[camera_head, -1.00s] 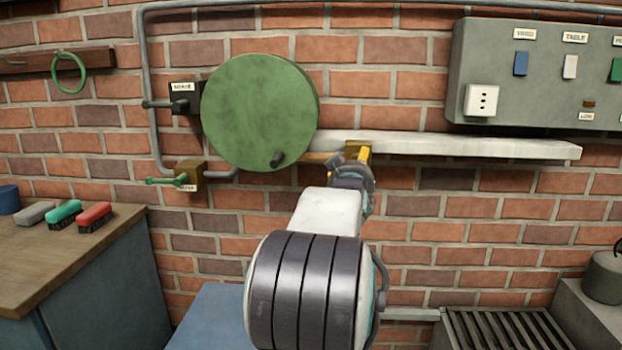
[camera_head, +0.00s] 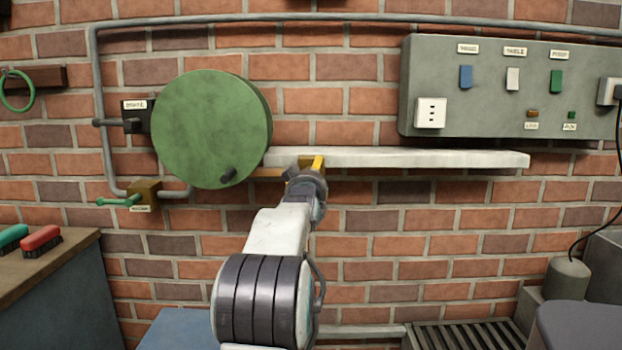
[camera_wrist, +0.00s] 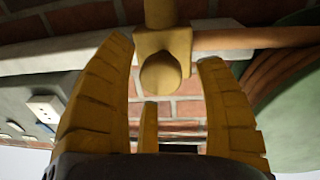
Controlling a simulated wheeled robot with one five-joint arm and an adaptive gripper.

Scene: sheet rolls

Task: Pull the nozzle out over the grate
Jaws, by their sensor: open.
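The brass nozzle (camera_wrist: 160,72) is a square block with a rounded end, on an orange-brown hose (camera_wrist: 250,40) in the wrist view. My gripper (camera_wrist: 164,52) is open, with one yellow finger on each side of the nozzle and visible gaps between. In the head view my gripper (camera_head: 312,168) is up at the wall, just right of the green reel (camera_head: 205,130), and mostly hides the nozzle. A short length of hose (camera_head: 268,173) shows between reel and gripper. The slatted grate (camera_head: 440,338) is low at the right, partly cut off by the picture's edge.
A pale ledge (camera_head: 430,159) runs along the brick wall behind my gripper. A grey switch panel (camera_head: 430,75) hangs at upper right. A brass valve (camera_head: 145,190) sits below the reel. A bench with brushes (camera_head: 40,240) is at left. A grey canister (camera_head: 567,280) stands by the grate.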

